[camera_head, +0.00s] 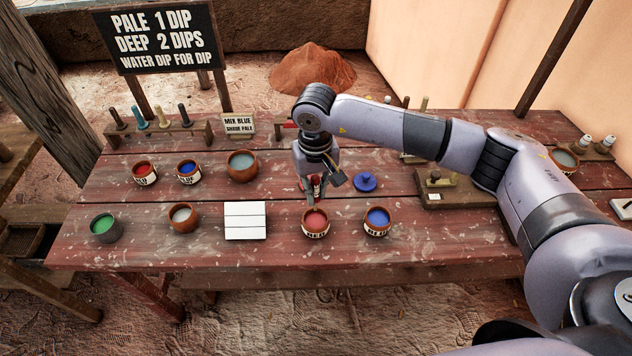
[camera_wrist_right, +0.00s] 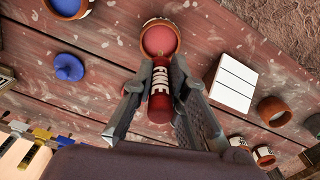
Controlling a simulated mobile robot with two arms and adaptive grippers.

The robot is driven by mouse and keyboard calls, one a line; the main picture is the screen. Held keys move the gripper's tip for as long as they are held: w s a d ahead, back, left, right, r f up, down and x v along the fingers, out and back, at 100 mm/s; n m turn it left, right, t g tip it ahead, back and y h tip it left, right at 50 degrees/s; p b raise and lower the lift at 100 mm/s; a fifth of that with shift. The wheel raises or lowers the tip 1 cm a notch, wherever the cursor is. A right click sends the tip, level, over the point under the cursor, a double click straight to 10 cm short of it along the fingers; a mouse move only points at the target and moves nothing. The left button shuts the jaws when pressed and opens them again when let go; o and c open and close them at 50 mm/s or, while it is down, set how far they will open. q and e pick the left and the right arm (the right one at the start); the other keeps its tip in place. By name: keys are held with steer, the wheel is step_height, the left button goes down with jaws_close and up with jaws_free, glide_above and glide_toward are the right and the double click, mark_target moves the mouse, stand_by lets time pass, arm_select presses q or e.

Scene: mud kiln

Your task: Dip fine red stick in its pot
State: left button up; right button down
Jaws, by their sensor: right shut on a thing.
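My right gripper (camera_head: 314,192) is shut on a red stick (camera_head: 316,184) with a white label. In the right wrist view the stick (camera_wrist_right: 159,107) sits between the two fingers (camera_wrist_right: 160,82). A terracotta pot of red liquid (camera_head: 315,220) stands at the table's front, just below the gripper. The pot (camera_wrist_right: 160,38) also shows in the wrist view, just beyond the stick's far end. The stick's tip is hard to make out, so I cannot tell whether it touches the liquid. My left gripper is not in view.
A pot of blue liquid (camera_head: 377,220) stands right of the red one, with a blue lid (camera_head: 365,182) behind. A white tile block (camera_head: 245,221) lies left. Several other pots and a stick rack (camera_head: 160,130) stand further left. A sign (camera_head: 158,37) stands behind.

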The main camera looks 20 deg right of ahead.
steer(key=shift+f, duration=1.1)
steer(key=shift+b, duration=0.4)
steer(key=shift+r, duration=0.1)
steer(key=shift+b, duration=0.35)
steer(key=shift+b, duration=0.35)
